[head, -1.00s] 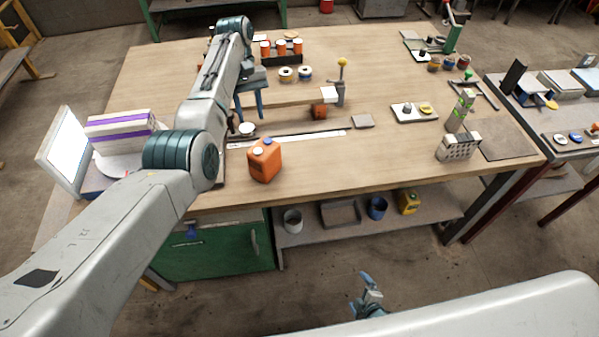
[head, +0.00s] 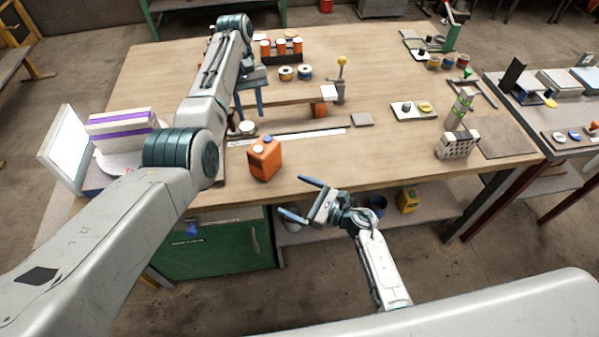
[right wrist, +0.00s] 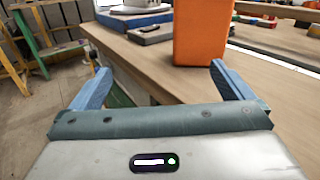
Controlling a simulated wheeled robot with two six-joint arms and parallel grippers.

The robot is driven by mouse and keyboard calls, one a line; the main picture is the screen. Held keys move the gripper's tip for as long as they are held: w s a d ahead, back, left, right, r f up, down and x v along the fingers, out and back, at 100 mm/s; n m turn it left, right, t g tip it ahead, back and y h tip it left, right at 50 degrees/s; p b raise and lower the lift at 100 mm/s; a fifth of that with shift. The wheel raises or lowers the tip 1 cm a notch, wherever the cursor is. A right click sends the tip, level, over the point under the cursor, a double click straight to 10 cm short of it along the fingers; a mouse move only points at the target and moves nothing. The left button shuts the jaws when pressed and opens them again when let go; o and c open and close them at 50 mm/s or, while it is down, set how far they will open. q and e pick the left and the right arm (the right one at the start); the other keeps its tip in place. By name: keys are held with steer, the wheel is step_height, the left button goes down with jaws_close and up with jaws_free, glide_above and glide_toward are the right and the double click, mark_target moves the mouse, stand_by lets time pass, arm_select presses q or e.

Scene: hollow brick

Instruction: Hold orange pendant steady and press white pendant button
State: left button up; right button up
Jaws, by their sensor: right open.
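A long pale strip (head: 300,135) lies behind the orange object. White-and-purple boxes (head: 120,125) stand at the left. A perforated block (head: 457,146) is at the right. The front middle of the tabletop is clear.

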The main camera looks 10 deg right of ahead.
steer(key=m+t+h, duration=0.1)
steer(key=m, duration=0.1)
glide_toward(273, 159)
steer(key=shift+w+a+f, duration=0.2)
steer(key=shift+a+f, duration=0.15)
steer(key=shift+a, duration=0.1)
steer(key=shift+w+r, duration=0.15)
steer(key=shift+w, duration=0.1)
steer(key=shift+w+a+r, duration=0.1)
steer(key=shift+w+a, duration=0.2)
arm_select(q)
steer(key=shift+w, duration=0.1)
arm_select(e)
steer(key=x, duration=0.9)
steer(key=shift+w+a, duration=0.2)
steer(key=shift+w, duration=0.1)
steer(key=shift+c, duration=0.2)
steer(key=c, duration=1.1)
arm_select(q)
jaws_close()
arm_select(e)
steer(key=shift+c, duration=0.2)
